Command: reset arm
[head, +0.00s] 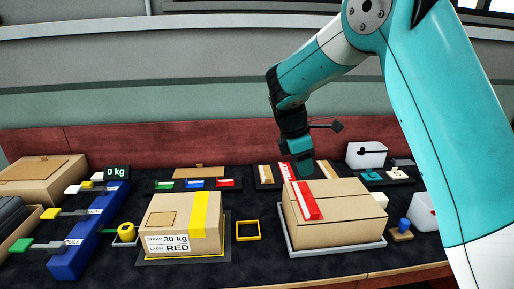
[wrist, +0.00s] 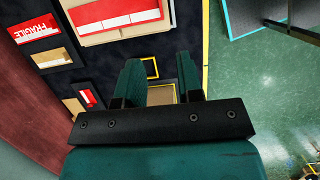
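My gripper (head: 303,172) hangs from my teal arm, pointing down, just behind or above the back of the large cardboard box with red tape (head: 340,212). In the wrist view the two teal fingers of my gripper (wrist: 158,65) stand apart with nothing held between them. A yellow square frame (wrist: 156,68) and part of a cardboard surface (wrist: 160,95) show below, between the fingers. Whether the fingertips touch anything is hidden in the head view.
The taped box sits on a grey tray (head: 368,246). A box labelled 30 kg RED (head: 180,225) stands left, with a yellow square frame (head: 247,230) between them. A red back panel (head: 150,138) runs behind.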

